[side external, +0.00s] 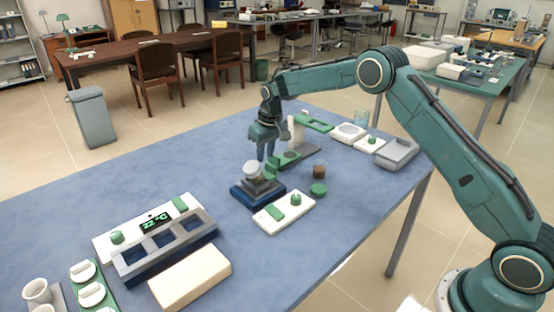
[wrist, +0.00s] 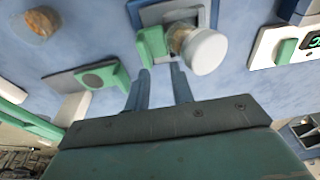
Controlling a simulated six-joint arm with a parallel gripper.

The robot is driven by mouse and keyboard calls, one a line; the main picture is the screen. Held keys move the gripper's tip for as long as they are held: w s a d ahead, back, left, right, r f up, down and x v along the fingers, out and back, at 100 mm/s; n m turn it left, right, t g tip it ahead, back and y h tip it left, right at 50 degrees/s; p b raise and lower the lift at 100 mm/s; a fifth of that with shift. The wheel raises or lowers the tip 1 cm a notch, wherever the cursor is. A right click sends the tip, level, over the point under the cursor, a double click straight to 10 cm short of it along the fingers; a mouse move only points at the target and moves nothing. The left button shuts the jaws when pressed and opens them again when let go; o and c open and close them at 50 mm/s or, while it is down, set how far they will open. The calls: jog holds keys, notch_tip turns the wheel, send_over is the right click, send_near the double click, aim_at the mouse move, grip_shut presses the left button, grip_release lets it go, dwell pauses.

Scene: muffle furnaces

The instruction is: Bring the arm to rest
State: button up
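My gripper (side external: 264,150) hangs fingers-down above the blue worktable. In the wrist view its two fingers (wrist: 160,86) stand apart with nothing between them. A small jar with a white cap (side external: 251,170) is on a dark blue stepped base (side external: 257,194) just below and to the left of the gripper. In the wrist view the capped jar (wrist: 206,52) lies beyond the fingertips, with a green block (wrist: 152,44) to its left. The fingers look apart from both, though the exact height gap is hard to judge.
A white controller (side external: 102,246) stands behind a blue block with wells (side external: 129,270); a cream slab (side external: 190,277) lies in front. A white box with a green knob (side external: 284,212), a brown-filled jar (side external: 319,171) and a green-armed stand (side external: 314,123) are nearby. The table's left-back area is clear.

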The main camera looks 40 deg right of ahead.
jog(key=shift+r, duration=0.1)
jog(key=s+a+r+t, duration=0.2)
jog(key=s+r, duration=1.7)
jog(key=r, duration=0.2)
jog(key=s+a+f+t, duration=0.1)
jog(key=s, duration=2.5)
jog(key=shift+s+a+f+t, duration=0.15)
jog(key=shift+s+a+t, duration=0.1)
jog(key=shift+s+t, duration=0.1)
jog(key=shift+o, duration=0.3)
